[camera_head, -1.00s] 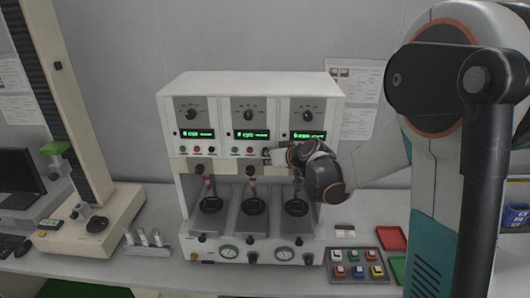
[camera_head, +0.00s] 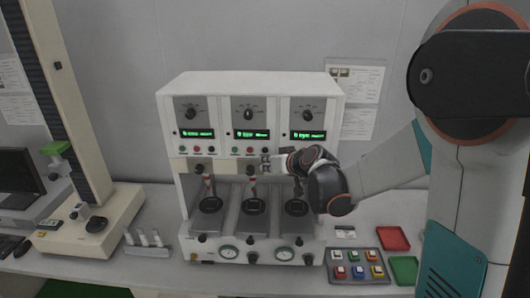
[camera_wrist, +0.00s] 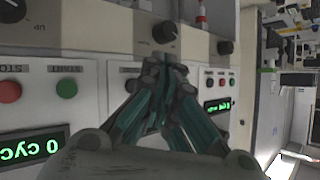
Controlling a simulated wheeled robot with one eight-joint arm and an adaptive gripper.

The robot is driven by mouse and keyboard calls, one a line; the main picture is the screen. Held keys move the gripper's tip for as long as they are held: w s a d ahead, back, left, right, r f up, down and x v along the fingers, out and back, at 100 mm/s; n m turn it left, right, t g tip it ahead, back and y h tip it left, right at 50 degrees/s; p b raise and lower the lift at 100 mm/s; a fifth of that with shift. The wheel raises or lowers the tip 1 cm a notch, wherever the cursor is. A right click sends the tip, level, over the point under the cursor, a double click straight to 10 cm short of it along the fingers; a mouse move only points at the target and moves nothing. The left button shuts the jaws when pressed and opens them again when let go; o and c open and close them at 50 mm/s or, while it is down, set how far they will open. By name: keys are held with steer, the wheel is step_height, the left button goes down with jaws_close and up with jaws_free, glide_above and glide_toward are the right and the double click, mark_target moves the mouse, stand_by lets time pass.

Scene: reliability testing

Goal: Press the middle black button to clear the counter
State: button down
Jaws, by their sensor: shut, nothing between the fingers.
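The white test machine (camera_head: 250,85) has three panels side by side, each with a knob, a green-lit display and a row of small buttons. On the middle panel, the display (camera_head: 250,134), a green button (camera_head: 235,150) and a red button (camera_head: 249,150) show in the head view. My gripper (camera_head: 267,162) is shut and empty at the lower right of the middle panel. In the wrist view, its closed fingers (camera_wrist: 165,65) cover much of a panel; contact cannot be told.
Three weighted stations with black discs (camera_head: 254,207) stand below the panels. A grey button box (camera_head: 358,282), a red tray (camera_head: 393,238) and a green tray (camera_head: 404,268) lie at the right. A tall column machine (camera_head: 75,120) stands at the left.

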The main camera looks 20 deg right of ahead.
steer(key=s, duration=0.1)
steer(key=s+a, duration=0.1)
steer(key=shift+s, duration=0.4)
stand_by(0.3)
steer(key=s+f+g+h+b, duration=0.1)
steer(key=s+f+b, duration=0.4)
steer(key=s, duration=0.5)
steer(key=s+f+g+h+b, duration=0.1)
steer(key=s+f+b, duration=0.4)
steer(key=s, duration=0.6)
steer(key=s+f+m+g+h+b, duration=0.1)
steer(key=s+f+g+h+b, duration=0.1)
steer(key=s+f+b, duration=0.3)
steer(key=s+b, duration=0.3)
steer(key=s, duration=0.2)
steer(key=shift+s+f+g, duration=0.2)
steer(key=shift+f+g, duration=0.1)
steer(key=shift+f, duration=0.1)
